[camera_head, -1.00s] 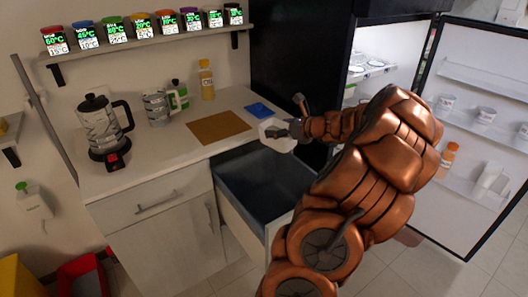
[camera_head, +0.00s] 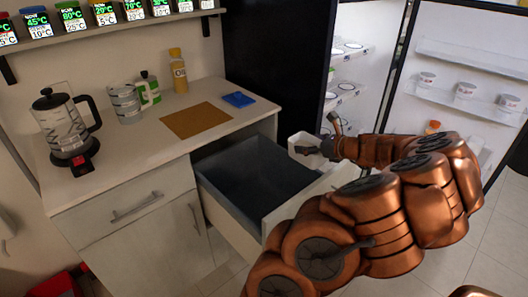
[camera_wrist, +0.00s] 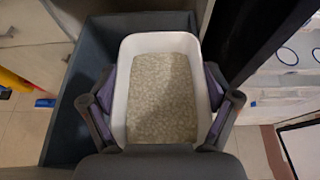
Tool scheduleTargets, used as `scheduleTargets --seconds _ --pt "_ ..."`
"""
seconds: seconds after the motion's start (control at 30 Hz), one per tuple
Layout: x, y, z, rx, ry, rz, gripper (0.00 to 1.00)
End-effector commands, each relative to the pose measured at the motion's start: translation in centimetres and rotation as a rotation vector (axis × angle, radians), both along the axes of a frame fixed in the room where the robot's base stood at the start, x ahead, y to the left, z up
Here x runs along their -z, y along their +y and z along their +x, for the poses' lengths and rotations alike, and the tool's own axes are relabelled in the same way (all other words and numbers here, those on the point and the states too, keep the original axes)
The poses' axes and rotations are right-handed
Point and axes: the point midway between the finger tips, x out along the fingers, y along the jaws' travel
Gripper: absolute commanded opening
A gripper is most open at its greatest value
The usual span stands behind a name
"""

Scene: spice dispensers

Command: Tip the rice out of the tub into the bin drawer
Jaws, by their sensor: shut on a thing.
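My gripper (camera_wrist: 160,110) is shut on the white tub (camera_wrist: 128,72), with a finger on each side of it. The rice (camera_wrist: 162,100) lies inside the tub and fills most of its floor in the wrist view. In the head view the tub (camera_head: 303,143) is held by my gripper (camera_head: 318,148) above the right side of the open bin drawer (camera_head: 241,178). The drawer is pulled out and dark inside. Its wall (camera_wrist: 67,125) shows to the left of the tub in the wrist view. I see no rice in the drawer.
The counter (camera_head: 130,155) holds a kettle (camera_head: 64,125), a brown board (camera_head: 196,121), a blue item (camera_head: 238,99) and an oil bottle (camera_head: 179,72). The open fridge door (camera_head: 455,85) stands at the right. A label shelf (camera_head: 110,30) hangs above the counter.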

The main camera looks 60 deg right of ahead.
Motion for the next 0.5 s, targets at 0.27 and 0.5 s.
scheduleTargets --seconds 0.27,0.5 --pt "1.0 -0.3 -2.0 0.026 0.000 -0.001 0.39" --pt "0.9 -0.3 -1.9 0.024 0.006 -0.003 0.39"
